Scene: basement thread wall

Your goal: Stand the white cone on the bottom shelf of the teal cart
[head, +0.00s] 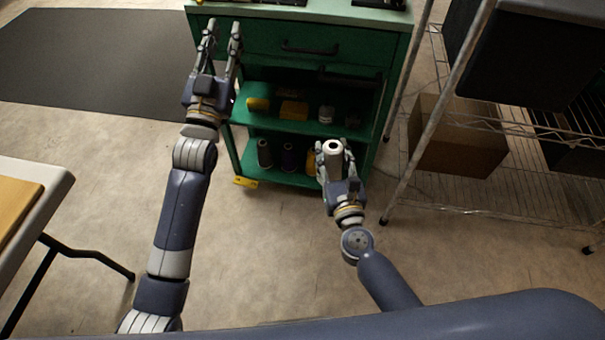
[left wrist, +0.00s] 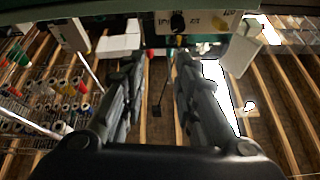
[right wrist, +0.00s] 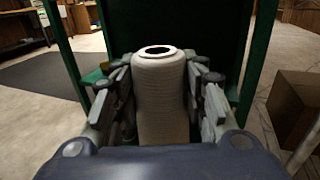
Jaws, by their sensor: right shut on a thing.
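The white cone (head: 333,152) is a pale thread spool with a dark hole in its top. My right gripper (head: 335,160) is shut on it and holds it upright at the front right of the teal cart's bottom shelf (head: 255,170). In the right wrist view the cone (right wrist: 160,95) stands between both fingers; its base is hidden, so I cannot tell whether it touches the shelf. The teal cart (head: 300,72) stands ahead. My left gripper (head: 222,35) is open and empty, in front of the cart's upper left side.
Several dark and yellow cones (head: 288,158) stand on the bottom shelf, left of the white cone. The middle shelf (head: 300,127) holds yellow items and small jars. A wire rack with a cardboard box (head: 455,135) is at right. A table (head: 40,190) is at left.

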